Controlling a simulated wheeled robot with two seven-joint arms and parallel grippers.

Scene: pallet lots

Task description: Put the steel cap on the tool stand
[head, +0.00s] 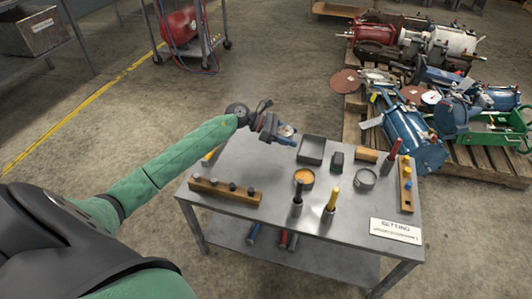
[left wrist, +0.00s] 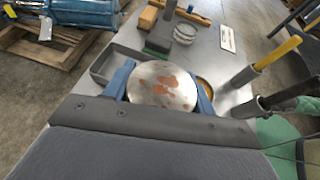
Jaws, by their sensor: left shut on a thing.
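The steel cap (left wrist: 162,86) is a round, shiny disc with rust-brown patches. In the left wrist view it sits between the two blue fingers of my left gripper (left wrist: 163,92), which is shut on it. In the head view my left gripper (head: 286,135) is above the far left part of a grey metal table (head: 255,160), which looks like the tool stand. Most of the cap is hidden or too small to make out in the head view. I cannot tell the exact height of the cap above the top. My right gripper is not in view.
On the table are a dark tray (head: 311,149), a dark block (head: 337,161), a yellow-orange round dish (head: 304,177), a grey ring (head: 364,180), upright handles (head: 331,203), wooden racks (head: 224,192) and a sign (head: 396,231). A loaded pallet (head: 350,108) stands at the back right.

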